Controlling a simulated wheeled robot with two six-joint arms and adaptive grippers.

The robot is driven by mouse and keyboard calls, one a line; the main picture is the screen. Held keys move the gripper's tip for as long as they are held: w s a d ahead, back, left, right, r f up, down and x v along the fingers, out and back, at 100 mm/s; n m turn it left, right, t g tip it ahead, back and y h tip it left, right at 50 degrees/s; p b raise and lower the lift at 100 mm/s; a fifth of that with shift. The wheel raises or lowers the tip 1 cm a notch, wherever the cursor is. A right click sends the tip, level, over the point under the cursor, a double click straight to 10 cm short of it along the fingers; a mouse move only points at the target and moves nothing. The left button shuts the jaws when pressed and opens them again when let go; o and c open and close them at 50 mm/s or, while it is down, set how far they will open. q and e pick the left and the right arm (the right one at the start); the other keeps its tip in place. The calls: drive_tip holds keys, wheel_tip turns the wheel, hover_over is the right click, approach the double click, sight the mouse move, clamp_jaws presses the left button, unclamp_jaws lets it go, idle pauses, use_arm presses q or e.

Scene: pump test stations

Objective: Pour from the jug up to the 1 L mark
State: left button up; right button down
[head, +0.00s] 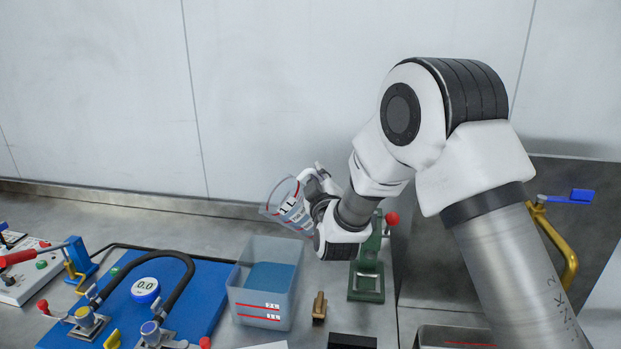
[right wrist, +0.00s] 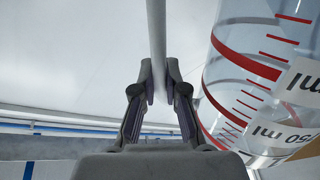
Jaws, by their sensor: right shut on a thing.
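The jug (head: 287,206) is clear with red marks and a white label. In the head view it hangs tilted in the air, above and a little right of a grey see-through tank (head: 244,306). The tank has two red lines with labels too small to read, and a blue surface (head: 270,277) shows inside. My right gripper (head: 314,182) is shut on the jug's handle. In the right wrist view its fingers (right wrist: 160,88) close around the pale handle bar (right wrist: 157,35), and the jug's marked wall (right wrist: 235,85) stands to the right. My left gripper is not in view.
A blue board (head: 205,285) with a black hose (head: 178,256) and a round gauge (head: 145,289) lies left of the tank. A green stand with a red knob (head: 392,218) and a small brown block (head: 319,307) are to its right. Another container (head: 432,334) shows at bottom right.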

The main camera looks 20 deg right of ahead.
drive_tip(key=m, duration=0.1)
drive_tip(key=d+m+b, duration=0.1)
drive_tip(key=m, duration=0.1)
drive_tip(key=shift+d+f+h, duration=0.1)
drive_tip(key=shift+f+h, duration=0.2)
drive_tip(key=shift+f, duration=0.05)
drive_tip(key=f+m+b, duration=0.1)
drive_tip(key=m+g, duration=0.1)
drive_tip(key=shift+s+d+f+m+b, duration=0.1)
drive_tip(key=shift+d+f+m+b, duration=0.1)
drive_tip(key=shift+f+m+b, duration=0.15)
drive_tip(key=shift+f+m, duration=0.3)
drive_tip(key=shift+m, duration=0.25)
drive_tip(key=f+b, duration=0.1)
drive_tip(key=f+m+b, duration=0.1)
drive_tip(key=m+b, duration=0.1)
drive_tip(key=shift+a+f+g, duration=0.25)
drive_tip(key=shift+f+g, duration=0.05)
drive_tip(key=shift+f, duration=0.1)
drive_tip(key=shift+a+f+m, duration=0.1)
drive_tip(key=shift+f+m, duration=0.05)
drive_tip(key=shift+m, duration=0.45)
